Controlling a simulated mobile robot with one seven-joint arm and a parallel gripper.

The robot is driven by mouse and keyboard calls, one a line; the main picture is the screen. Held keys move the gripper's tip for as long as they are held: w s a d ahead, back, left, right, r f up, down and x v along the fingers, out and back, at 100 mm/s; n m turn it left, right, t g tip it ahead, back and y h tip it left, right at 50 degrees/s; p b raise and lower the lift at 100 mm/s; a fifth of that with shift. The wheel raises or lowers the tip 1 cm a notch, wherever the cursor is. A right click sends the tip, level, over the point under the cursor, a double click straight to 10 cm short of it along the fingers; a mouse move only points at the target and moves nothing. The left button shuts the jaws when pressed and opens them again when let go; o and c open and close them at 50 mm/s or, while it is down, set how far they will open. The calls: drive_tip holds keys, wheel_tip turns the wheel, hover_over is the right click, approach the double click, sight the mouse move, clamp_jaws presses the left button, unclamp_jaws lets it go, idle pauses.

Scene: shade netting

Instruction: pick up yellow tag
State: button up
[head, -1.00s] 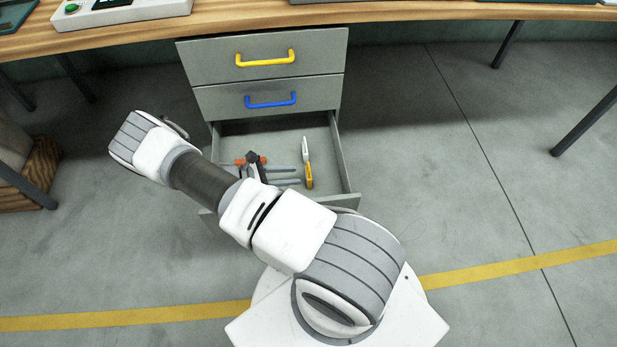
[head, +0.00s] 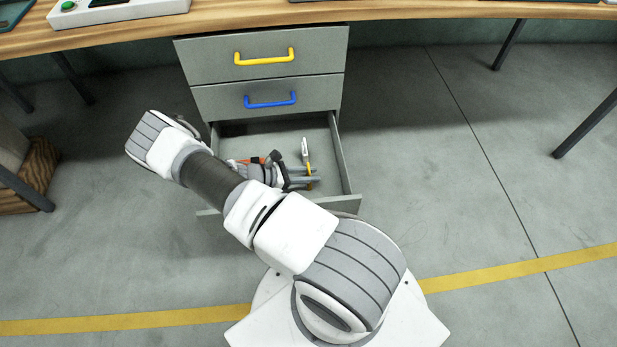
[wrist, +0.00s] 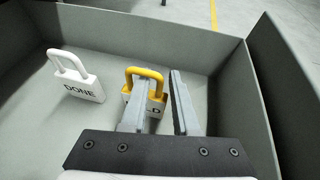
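The yellow tag (wrist: 156,102) is padlock-shaped, with a yellow shackle and dark lettering on a pale face; only its last letters show. It stands in the open bottom drawer (head: 343,165). In the head view the yellow tag (head: 309,171) is partly covered by my fingers. My gripper (wrist: 162,76) is open, its fingers reaching to the tag. It also shows low in the drawer in the head view (head: 317,174). In the wrist view the left finger covers part of the tag's face, and the right finger is just right of it. I cannot tell whether either touches.
A white tag marked DONE (wrist: 80,86) stands left of the yellow tag in the wrist view. The drawer walls (wrist: 228,70) rise close around my gripper. Closed drawers with a yellow handle (head: 264,58) and a blue handle (head: 270,102) are above. Open floor lies to the right.

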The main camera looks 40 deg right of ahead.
clamp_jaws()
